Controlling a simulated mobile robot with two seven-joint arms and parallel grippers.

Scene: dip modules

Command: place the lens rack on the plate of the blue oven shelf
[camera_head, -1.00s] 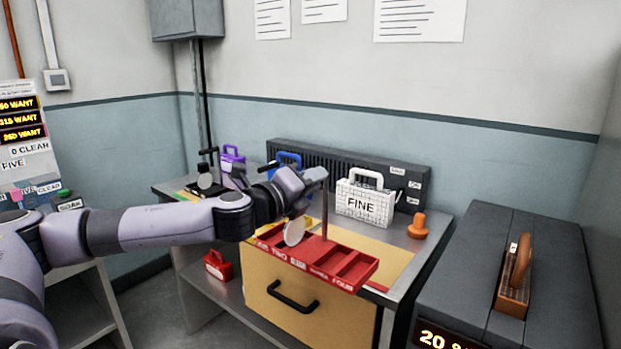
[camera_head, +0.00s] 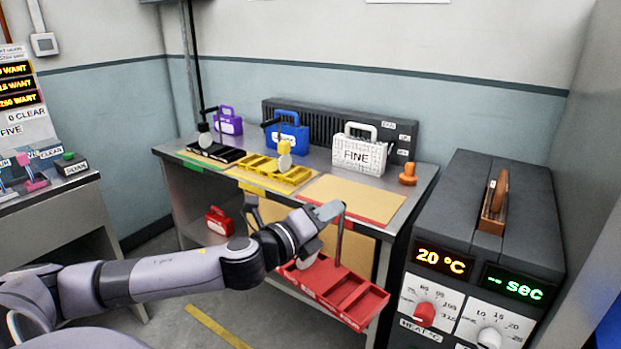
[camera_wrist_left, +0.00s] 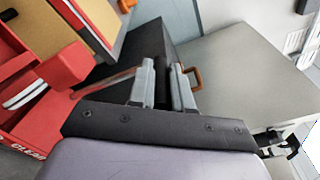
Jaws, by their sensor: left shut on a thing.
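The lens rack is a red open tray (camera_head: 365,306) with several compartments and an upright handle post. My left gripper (camera_head: 333,211) is shut on the top of that post, and the rack hangs below it in the air, in front of the steel bench. A pale round lens sits in the rack's left part, partly behind my wrist. In the left wrist view the red rack (camera_wrist_left: 12,88) is at the left edge, with pale lenses in it, and my gripper (camera_wrist_left: 163,75) is in the middle. I cannot make out an oven shelf plate. My right gripper is not in view.
The steel bench (camera_head: 400,212) carries a black tray (camera_head: 215,152), a yellow tray (camera_head: 262,176), a white FINE case (camera_head: 358,156) and an orange knob-shaped thing (camera_head: 408,176). A grey heater unit (camera_head: 470,215) with dials stands close right. A blue surface (camera_head: 603,300) shows at the right edge.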

